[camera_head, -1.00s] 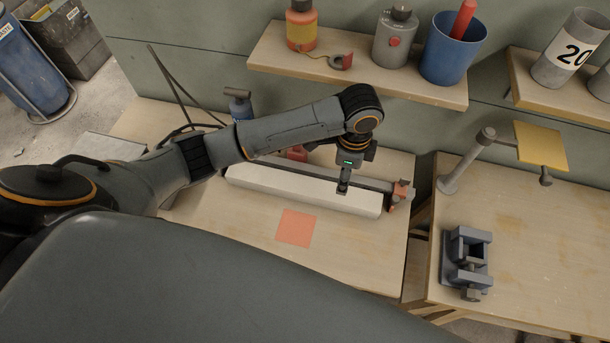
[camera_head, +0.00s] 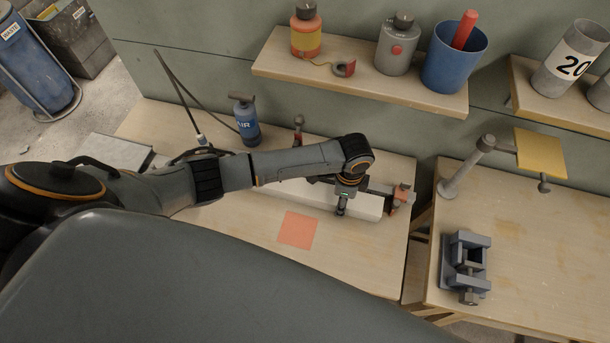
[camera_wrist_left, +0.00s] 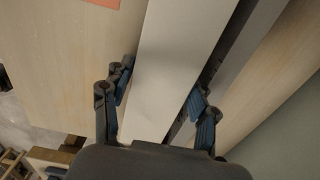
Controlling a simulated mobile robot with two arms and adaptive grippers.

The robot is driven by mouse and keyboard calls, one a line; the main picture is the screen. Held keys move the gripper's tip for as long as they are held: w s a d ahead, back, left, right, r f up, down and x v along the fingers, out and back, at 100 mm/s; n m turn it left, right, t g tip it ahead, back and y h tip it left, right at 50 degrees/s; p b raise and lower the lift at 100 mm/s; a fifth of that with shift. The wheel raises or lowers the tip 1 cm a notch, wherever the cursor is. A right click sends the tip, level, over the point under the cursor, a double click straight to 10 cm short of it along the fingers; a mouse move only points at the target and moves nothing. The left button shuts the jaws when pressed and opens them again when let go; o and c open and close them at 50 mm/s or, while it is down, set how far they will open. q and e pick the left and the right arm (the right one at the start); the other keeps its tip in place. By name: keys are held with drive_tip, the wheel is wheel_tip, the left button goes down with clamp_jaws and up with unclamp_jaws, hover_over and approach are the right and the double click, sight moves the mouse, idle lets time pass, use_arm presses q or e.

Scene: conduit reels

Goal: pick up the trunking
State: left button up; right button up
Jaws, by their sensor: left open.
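The trunking is a long off-white box-shaped length lying on the workbench, partly hidden behind my left arm in the head view (camera_head: 366,207). It runs through the middle of the left wrist view (camera_wrist_left: 178,60). My left gripper (camera_head: 341,208) is low over the trunking, nearer its right end. In the left wrist view the open gripper (camera_wrist_left: 160,97) has one finger on each side of the trunking. I cannot tell whether either finger touches it. My right gripper is not in view.
A grey bar clamp with red ends (camera_head: 401,196) lies close behind the trunking. A blue air bottle (camera_head: 246,120) stands behind my arm. An orange square (camera_head: 297,230) marks clear bench in front. A shelf (camera_head: 360,88) overhangs the back; a vise (camera_head: 466,265) sits on the right bench.

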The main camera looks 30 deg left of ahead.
use_arm(q)
drive_tip(key=c, duration=1.2)
drive_tip(key=shift+o, duration=0.2)
drive_tip(key=shift+r, duration=0.15)
drive_tip(key=shift+w+r+b, duration=0.1)
drive_tip(key=shift+r+b, duration=0.2)
drive_tip(key=shift+r, duration=0.3)
drive_tip(key=s+d+r+b, duration=0.1)
drive_tip(key=s+d+r, duration=0.2)
drive_tip(key=s+r, duration=0.8)
drive_tip(key=s, duration=0.2)
drive_tip(key=shift+s+r+b, duration=0.3)
drive_tip(key=shift+s+b, duration=0.05)
drive_tip(key=shift+s, duration=0.05)
